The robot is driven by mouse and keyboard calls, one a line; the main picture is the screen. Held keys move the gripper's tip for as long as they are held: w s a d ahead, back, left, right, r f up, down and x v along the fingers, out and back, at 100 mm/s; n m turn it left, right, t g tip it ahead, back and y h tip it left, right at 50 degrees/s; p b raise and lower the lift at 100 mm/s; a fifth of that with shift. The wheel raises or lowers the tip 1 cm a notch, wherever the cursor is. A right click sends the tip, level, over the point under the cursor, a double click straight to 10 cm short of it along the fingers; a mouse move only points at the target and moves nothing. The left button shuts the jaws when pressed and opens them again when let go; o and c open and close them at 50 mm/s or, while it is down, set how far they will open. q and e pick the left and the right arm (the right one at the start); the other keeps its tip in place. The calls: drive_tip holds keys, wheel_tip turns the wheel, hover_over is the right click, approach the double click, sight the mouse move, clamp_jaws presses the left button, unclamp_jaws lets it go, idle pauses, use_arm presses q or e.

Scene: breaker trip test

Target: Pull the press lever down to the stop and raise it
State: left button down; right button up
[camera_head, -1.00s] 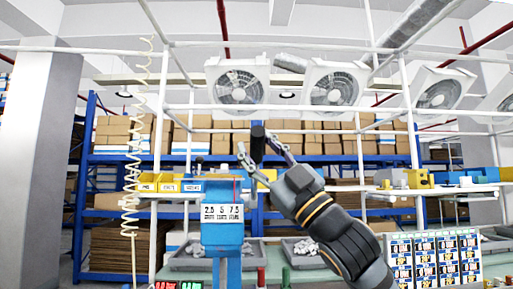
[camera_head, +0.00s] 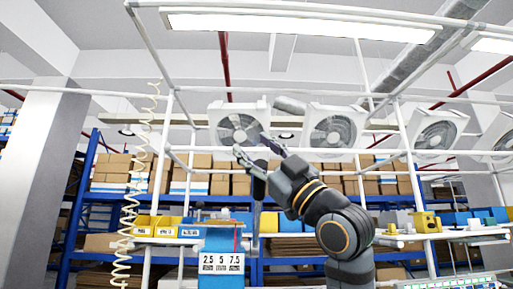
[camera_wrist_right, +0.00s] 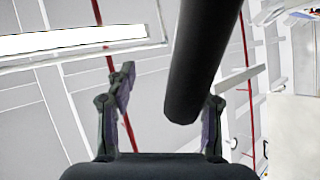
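The press (camera_head: 222,240) is a blue box with a white label reading 2.5, 5, 7.5, low in the head view. Its lever shows as a black cylindrical handle (camera_head: 259,183) upright just right of the press top. My right gripper (camera_head: 251,145) has its fingers spread near the top of this handle. In the right wrist view the handle (camera_wrist_right: 203,50) lies between the two fingers of my right gripper (camera_wrist_right: 170,85), close to the right finger, with a clear gap to the left finger. My left gripper is out of view.
Yellow bins (camera_head: 155,226) stand on a shelf left of the press. A yellow block (camera_head: 426,222) is on the shelf at right. Blue racks with cardboard boxes (camera_head: 340,187) are behind. A coiled cream hose (camera_head: 130,205) hangs at left. White frame bars cross overhead.

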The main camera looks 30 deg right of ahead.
drive_tip(key=shift+s+r, duration=0.3)
drive_tip(key=shift+r, duration=0.05)
drive_tip(key=shift+c, duration=0.2)
